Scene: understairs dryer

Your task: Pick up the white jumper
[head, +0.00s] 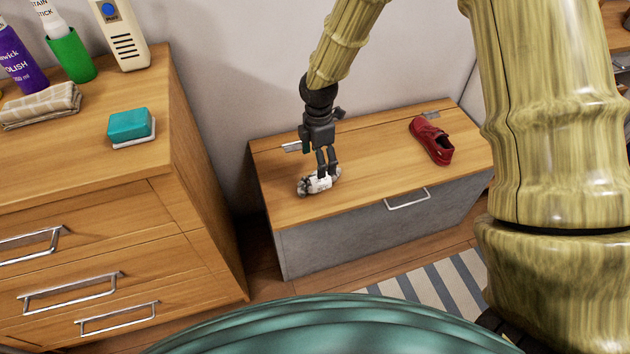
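A small white item (317,184) with greyish, mottled ends lies on the wooden top of the low bench, towards its left front. It is the only thing here that could be the white jumper, but it is too small to make out as a garment. My gripper (327,172) points down right over it, with its two dark fingers at the item's upper side. A narrow gap shows between the fingers. Whether they are closed on the item or only beside it cannot be told. The fingers hide part of the item.
The bench (377,172) has a grey front with a metal handle. A red shoe (432,141) sits on its right. A wooden drawer chest (75,200) stands left, holding bottles, a folded cloth (40,104) and a teal block (130,124). A striped rug (440,288) lies in front.

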